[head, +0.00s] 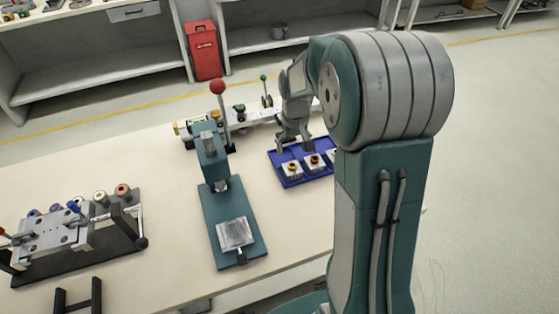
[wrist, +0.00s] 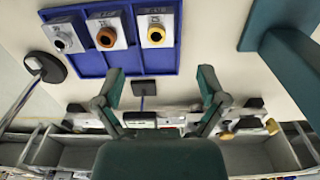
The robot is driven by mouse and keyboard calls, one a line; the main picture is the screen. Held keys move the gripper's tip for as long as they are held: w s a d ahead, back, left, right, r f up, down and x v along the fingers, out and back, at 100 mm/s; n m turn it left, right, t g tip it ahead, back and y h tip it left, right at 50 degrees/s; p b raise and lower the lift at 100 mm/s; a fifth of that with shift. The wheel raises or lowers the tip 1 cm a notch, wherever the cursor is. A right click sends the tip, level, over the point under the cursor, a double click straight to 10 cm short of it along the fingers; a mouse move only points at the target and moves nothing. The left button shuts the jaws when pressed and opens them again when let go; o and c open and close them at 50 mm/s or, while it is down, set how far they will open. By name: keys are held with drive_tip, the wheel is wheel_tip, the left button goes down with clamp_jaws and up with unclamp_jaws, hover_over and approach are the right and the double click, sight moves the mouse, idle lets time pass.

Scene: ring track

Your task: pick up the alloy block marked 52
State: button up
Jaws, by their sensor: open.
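A blue tray (head: 298,182) on the table holds three pale blocks in a row. The wrist view shows the same tray (wrist: 92,66) with a block with a yellow ring (wrist: 157,38), a block with an orange-brown ring (wrist: 108,44) and a block with a white or grey ring (wrist: 64,47). Their markings are too small to read, so I cannot tell which is 52. My gripper (wrist: 161,74) is open and empty, its fingers spread apart near the tray's edge. In the head view my gripper (head: 291,140) hangs above the tray's back left, behind the yellow-ringed block (head: 291,171).
A teal press (head: 212,192) with a red knob stands left of the tray. A fixture with several rollers (head: 75,220) is at far left. A long metal device (head: 245,118) lies behind the tray. The table between press and tray is clear.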

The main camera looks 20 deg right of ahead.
sight(292, 165)
drive_tip(key=shift+w+f, duration=0.7)
drive_tip(key=shift+f, duration=0.2)
drive_tip(key=f, duration=0.5)
drive_tip(key=shift+s+d+f, duration=0.1)
drive_tip(key=shift+d+f, duration=0.05)
drive_tip(key=shift+d, duration=0.1)
wheel_tip(292, 165, down, 5)
drive_tip(key=shift+f, duration=0.1)
drive_tip(key=shift+d, duration=0.1)
drive_tip(key=shift+c, duration=0.3)
drive_tip(key=c, duration=1)
drive_tip(key=shift+c, duration=0.2)
